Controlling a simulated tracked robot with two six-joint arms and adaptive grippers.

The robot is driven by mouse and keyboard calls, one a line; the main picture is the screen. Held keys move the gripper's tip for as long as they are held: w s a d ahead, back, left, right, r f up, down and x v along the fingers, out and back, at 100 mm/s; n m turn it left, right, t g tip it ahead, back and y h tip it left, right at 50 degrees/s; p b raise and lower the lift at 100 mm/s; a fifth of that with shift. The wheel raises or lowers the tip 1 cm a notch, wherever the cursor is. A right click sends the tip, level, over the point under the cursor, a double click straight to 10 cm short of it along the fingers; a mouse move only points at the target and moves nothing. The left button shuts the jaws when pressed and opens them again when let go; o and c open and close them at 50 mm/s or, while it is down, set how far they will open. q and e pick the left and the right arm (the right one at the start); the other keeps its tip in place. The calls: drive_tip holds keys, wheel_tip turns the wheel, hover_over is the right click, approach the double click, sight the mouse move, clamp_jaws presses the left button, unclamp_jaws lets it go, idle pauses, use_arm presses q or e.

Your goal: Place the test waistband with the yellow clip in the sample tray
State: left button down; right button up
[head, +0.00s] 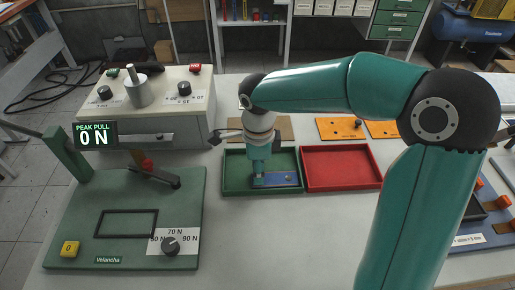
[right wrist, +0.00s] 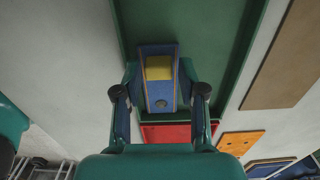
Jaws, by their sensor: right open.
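The test waistband is a blue strip with orange lines along its edges (right wrist: 161,98), and the yellow clip (right wrist: 158,68) and a dark round button show on it in the right wrist view. In the head view the waistband (head: 286,179) lies in the front part of the green tray (head: 232,190); its clip is hidden there. My right gripper (head: 258,181) points down over the waistband's left part. In the right wrist view its open fingers (right wrist: 159,84) stand on either side of the waistband. My left gripper is not in view.
A red tray (head: 340,188) adjoins the green tray on the right. Orange boards (head: 340,129) lie behind it. A test stand (head: 75,205) reading 0 N and a cream control box (head: 148,135) stand at the left. The bench front between stand and arm is clear.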

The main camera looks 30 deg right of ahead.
wheel_tip(320, 180, up, 10)
drive_tip(key=shift+r, duration=0.25)
idle(0.6)
